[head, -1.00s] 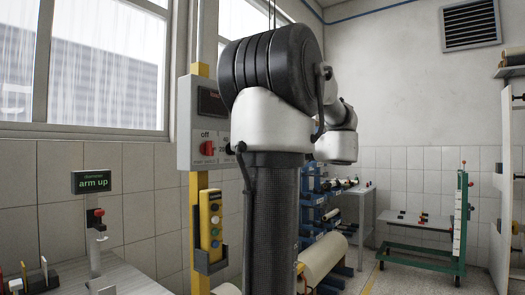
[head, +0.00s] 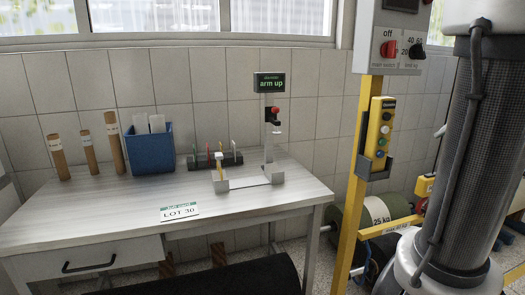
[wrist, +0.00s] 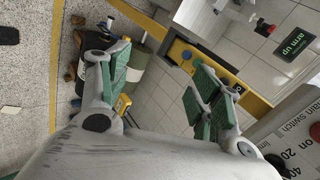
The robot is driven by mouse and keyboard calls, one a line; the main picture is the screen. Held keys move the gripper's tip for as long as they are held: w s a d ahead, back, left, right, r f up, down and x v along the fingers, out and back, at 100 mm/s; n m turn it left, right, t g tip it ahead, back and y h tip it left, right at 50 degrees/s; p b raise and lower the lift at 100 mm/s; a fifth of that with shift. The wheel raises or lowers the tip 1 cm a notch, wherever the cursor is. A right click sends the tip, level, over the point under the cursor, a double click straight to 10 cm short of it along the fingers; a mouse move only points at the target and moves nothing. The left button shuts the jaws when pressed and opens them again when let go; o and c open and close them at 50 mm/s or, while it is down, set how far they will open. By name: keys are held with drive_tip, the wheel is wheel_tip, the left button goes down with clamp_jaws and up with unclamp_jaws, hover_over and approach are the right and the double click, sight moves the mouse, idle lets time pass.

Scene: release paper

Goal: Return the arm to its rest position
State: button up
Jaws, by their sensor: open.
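My gripper (wrist: 160,65) shows in the wrist view with its two green-padded fingers spread apart. Nothing is between the fingers, and floor and tiled wall show beyond them. The gripper is outside the head view. In the head view, the dark column and white joints of my arm (head: 455,150) stand at the right edge, and the upper arm is cut off. A small sign reading "arm up" (head: 270,83) stands on the bench; it also shows in the wrist view (wrist: 293,41).
The white bench (head: 110,210) holds a blue bin (head: 150,152), cardboard tubes (head: 115,142) and a black rack (head: 215,160). A yellow post (head: 357,190) with a switch panel (head: 390,45) stands between bench and arm. The switch panel is close by in the wrist view (wrist: 295,140).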

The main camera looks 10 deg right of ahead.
drive_tip(key=s+a+f+n+g+h, duration=0.1)
drive_tip(key=s+a+f+n+g, duration=0.15)
drive_tip(key=a, duration=0.25)
drive_tip(key=s+a+f+n+g, duration=0.2)
drive_tip(key=a+f+n+g, duration=0.15)
drive_tip(key=a, duration=0.25)
drive_tip(key=w+a+n+t, duration=0.1)
drive_tip(key=w+a+n, duration=0.1)
drive_tip(key=a+n, duration=0.6)
drive_tip(key=shift+a+n+t, duration=0.3)
drive_tip(key=shift+a+n, duration=0.1)
drive_tip(key=shift+a, duration=0.8)
